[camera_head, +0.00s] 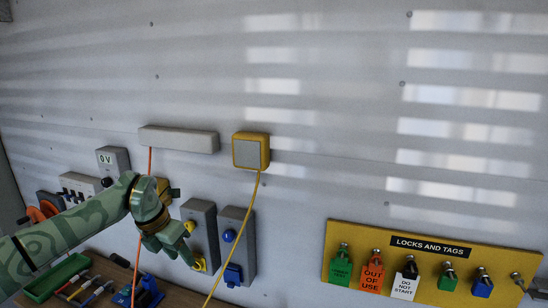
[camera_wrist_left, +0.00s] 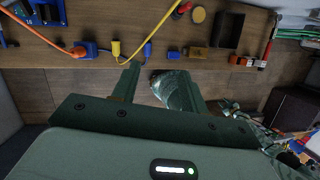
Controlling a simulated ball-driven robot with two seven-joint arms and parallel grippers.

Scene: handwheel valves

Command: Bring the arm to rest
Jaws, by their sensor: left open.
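My left arm (camera_head: 75,230), green and patterned, reaches in from the left in the head view. My left gripper (camera_head: 185,245) is in front of the wall, close in the picture to a grey box with a yellow part (camera_head: 200,230). I cannot tell how far it stands from that box. In the left wrist view the two fingers of my left gripper (camera_wrist_left: 160,72) are apart, with nothing held between them. Beyond them lies the brown bench front.
A grey box with a blue button (camera_head: 229,236) is right of the gripper. An orange cord (camera_head: 139,250) and a yellow cord (camera_head: 235,245) hang nearby. A green tray (camera_head: 55,277) lies below the arm. A yellow lock board (camera_head: 350,232) is at right. The upper wall is clear.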

